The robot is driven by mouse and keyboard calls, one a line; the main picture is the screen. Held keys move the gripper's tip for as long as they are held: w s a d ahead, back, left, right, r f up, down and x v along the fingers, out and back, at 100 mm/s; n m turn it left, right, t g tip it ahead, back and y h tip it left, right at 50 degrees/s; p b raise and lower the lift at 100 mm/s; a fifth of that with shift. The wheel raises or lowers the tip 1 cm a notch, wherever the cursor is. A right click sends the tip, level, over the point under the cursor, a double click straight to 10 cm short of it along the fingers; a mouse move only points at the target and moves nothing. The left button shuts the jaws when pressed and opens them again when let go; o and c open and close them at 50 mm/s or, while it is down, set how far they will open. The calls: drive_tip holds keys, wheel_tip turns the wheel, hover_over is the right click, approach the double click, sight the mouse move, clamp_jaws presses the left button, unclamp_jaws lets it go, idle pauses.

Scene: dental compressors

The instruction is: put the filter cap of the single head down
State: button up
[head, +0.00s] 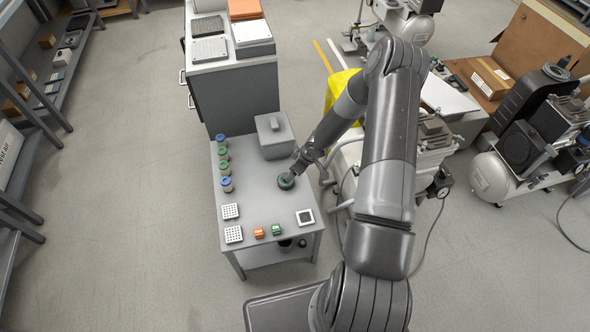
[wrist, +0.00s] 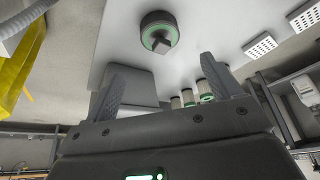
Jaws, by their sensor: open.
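The filter cap, a round black cap with a green ring and a square knob, sits on the grey table (head: 262,204) in the head view (head: 286,182). In the wrist view the cap (wrist: 159,35) lies knob up, beyond my fingertips. My gripper (wrist: 162,63) is open with nothing between its fingers, apart from the cap. In the head view my gripper (head: 297,168) is just above and behind the cap and partly covers it. The single head compressor cannot be told with certainty.
A grey lidded box (head: 274,136) stands at the table's back. Several blue- and green-topped jars (head: 224,168) line its left edge. White perforated trays (head: 232,211), orange (head: 259,233) and green (head: 277,229) blocks and a white-framed square (head: 305,217) lie in front. Compressors (head: 490,176) stand right.

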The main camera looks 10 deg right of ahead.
drive_tip(key=d+r+m+h, duration=0.1)
drive_tip(key=d+r+h, duration=0.1)
drive_tip(key=r, duration=0.8)
drive_tip(key=d+r+m+h, duration=0.1)
drive_tip(key=d+r+h, duration=0.15)
drive_tip(key=r, duration=0.75)
drive_tip(key=s+r+m+t+h, duration=0.1)
drive_tip(key=s+r, duration=0.2)
drive_tip(key=r, duration=0.5)
drive_tip(key=s+r+m+h, duration=0.1)
drive_tip(key=s+r, duration=0.2)
drive_tip(key=r, duration=0.5)
drive_tip(key=s+a+r+m+y, duration=0.1)
drive_tip(key=s+a+r, duration=0.1)
drive_tip(key=s+r, duration=0.3)
drive_tip(key=s+a+r+m+t+y, duration=0.1)
drive_tip(key=s+r, duration=0.4)
drive_tip(key=s, duration=0.6)
drive_tip(key=s+a+r+m+y, duration=0.1)
drive_tip(key=s+a+r+m, duration=0.2)
drive_tip(key=s+r, duration=0.3)
drive_tip(key=s+a, duration=0.1)
drive_tip(key=s, duration=0.2)
